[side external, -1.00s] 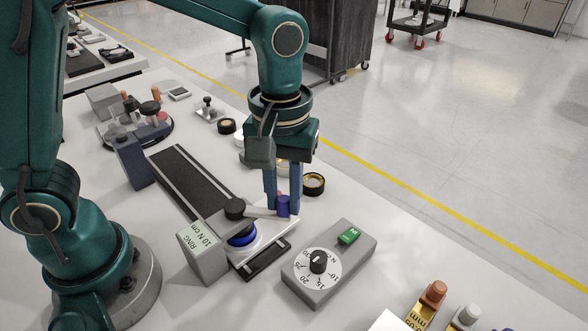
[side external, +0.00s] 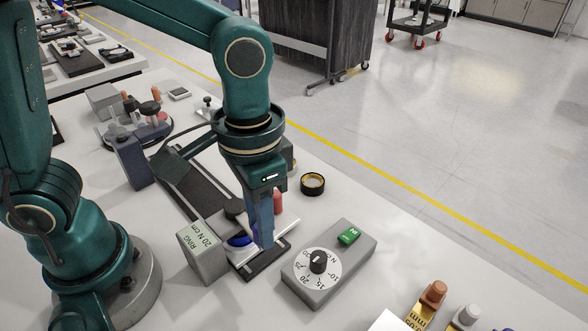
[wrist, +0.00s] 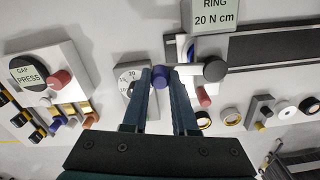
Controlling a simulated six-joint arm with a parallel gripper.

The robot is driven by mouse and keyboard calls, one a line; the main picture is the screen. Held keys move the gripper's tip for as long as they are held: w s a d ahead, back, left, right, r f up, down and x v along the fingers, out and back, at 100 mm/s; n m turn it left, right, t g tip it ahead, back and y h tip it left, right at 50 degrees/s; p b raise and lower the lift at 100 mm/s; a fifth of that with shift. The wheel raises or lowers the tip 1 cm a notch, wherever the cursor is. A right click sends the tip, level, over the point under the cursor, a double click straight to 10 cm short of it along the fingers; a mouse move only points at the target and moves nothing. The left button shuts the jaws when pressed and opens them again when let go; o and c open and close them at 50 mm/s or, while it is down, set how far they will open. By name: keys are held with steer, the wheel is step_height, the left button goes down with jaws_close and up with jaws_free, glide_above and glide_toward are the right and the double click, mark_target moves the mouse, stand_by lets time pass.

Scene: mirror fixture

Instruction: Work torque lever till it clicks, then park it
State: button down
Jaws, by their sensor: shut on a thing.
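The torque lever's dark pivot hub (side external: 235,207) sits on the fixture, above a blue ring (side external: 240,240). My gripper (side external: 264,243) is closed around the lever's blue end knob, at the front end of the fixture; the fingers hide the knob in the side view. In the wrist view the blue knob (wrist: 159,76) sits between the fingertips, with the hub (wrist: 215,70) to its right. The readout sign (side external: 203,251) reads RING 20 N cm and also shows in the wrist view (wrist: 213,16). A red post (side external: 278,203) stands just behind my fingers.
A grey dial box (side external: 328,268) with a green button (side external: 349,236) stands close right of my gripper. A black-and-gold ring (side external: 312,184) lies behind. A dark rail (side external: 205,195) runs back left. Gauges with coloured knobs (side external: 433,292) stand at front right.

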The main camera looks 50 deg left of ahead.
steer(key=shift+s+m, duration=0.2)
steer(key=shift+m, duration=0.1)
steer(key=c, duration=0.7)
jaws_free()
steer(key=shift+r, duration=2.6)
steer(key=shift+w+a+r, duration=0.1)
steer(key=shift+w+a, duration=0.05)
steer(key=shift+a, duration=0.05)
steer(key=shift+s+a+r+n+t, duration=0.1)
steer(key=shift+s+a+n+t, duration=0.45)
steer(key=shift+a+t, duration=0.75)
steer(key=shift+s+a+r+n+t, duration=0.1)
steer(key=shift+s+a+n+t, duration=0.45)
steer(key=shift+a, duration=1.35)
steer(key=shift+s+a+n+t, duration=0.55)
steer(key=shift+a+t, duration=0.4)
steer(key=shift+a, duration=0.65)
